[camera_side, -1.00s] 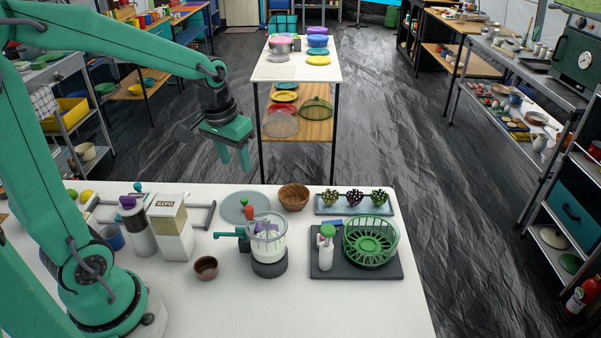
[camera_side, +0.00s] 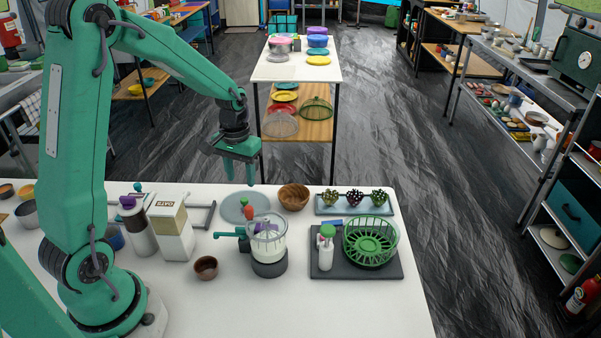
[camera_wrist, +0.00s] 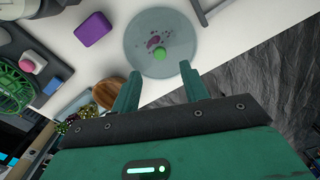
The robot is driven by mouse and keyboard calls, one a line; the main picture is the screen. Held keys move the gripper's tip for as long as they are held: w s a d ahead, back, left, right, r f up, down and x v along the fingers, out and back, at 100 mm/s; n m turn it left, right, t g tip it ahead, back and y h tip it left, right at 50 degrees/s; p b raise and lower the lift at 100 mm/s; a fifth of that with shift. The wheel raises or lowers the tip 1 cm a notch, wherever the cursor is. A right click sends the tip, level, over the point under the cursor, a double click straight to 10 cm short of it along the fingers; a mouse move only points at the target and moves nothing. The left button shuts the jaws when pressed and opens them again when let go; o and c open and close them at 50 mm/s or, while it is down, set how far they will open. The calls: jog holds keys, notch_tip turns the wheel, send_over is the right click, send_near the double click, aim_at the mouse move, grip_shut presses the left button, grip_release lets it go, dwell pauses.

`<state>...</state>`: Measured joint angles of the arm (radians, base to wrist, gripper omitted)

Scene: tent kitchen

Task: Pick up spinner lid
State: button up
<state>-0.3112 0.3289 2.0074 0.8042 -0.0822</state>
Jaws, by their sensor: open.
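The spinner lid looks like the round, grey, see-through disc (camera_side: 232,209) with a green knob, lying flat at the back of the white table. The wrist view shows the disc (camera_wrist: 150,28) with its green knob just beyond my fingertips. My gripper (camera_side: 240,177) points down above and slightly behind the disc, open and empty. In the wrist view its two fingers (camera_wrist: 158,85) are spread apart, one on each side below the knob, not touching it.
A wooden bowl (camera_side: 293,197) stands just right of the disc. A green basket (camera_side: 370,241) is on a dark board at right. A small brown cup (camera_side: 206,267) sits in front.

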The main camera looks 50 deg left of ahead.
aim_at(243, 200)
jog(key=shift+s+f, duration=0.15)
jog(key=shift+f, duration=3.45)
jog(key=shift+c, duration=0.3)
grip_shut()
